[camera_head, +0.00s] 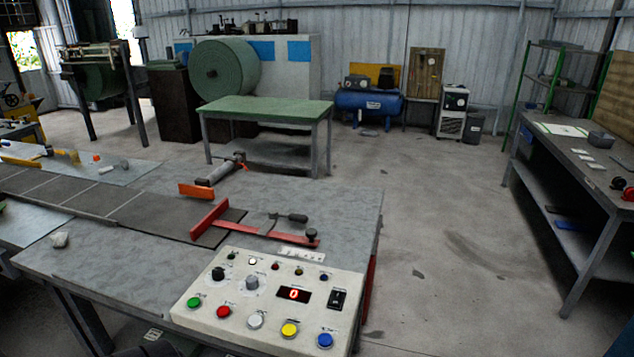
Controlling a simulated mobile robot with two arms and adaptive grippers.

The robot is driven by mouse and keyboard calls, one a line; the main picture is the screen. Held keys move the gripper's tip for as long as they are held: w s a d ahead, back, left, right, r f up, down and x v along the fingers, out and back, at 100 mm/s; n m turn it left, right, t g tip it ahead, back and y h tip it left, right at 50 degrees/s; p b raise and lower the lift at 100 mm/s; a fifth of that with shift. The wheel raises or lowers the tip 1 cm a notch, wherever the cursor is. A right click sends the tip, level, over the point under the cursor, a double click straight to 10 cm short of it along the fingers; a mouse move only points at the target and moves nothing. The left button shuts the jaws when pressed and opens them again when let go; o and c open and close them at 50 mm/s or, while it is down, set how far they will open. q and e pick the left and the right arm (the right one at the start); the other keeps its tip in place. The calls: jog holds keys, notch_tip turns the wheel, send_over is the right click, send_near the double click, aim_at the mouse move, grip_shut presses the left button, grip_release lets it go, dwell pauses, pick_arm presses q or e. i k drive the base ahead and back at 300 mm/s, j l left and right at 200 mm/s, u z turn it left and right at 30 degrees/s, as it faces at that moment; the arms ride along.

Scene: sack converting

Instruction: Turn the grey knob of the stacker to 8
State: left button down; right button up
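The stacker's control panel (270,335) is a pale tilted box at the front edge of the grey table, low in the middle of the head view. The grey knob (252,283) sits on its upper left part, right of a black knob (218,273). A small display (293,294) right of the grey knob reads a red 0. The knob's pointer and scale are too small to read. Neither of my grippers is in view, and nothing covers the knob.
Green, red, white, yellow and blue buttons (289,329) line the panel's front, and a black switch (338,299) is at its right. Red guide bars (262,231) and a clamp lie on the table behind it. Open floor (450,250) is to the right, before a workbench (575,165).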

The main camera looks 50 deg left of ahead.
aim_at(252, 283)
jog(key=u, duration=1.85)
jog(key=j, duration=0.1)
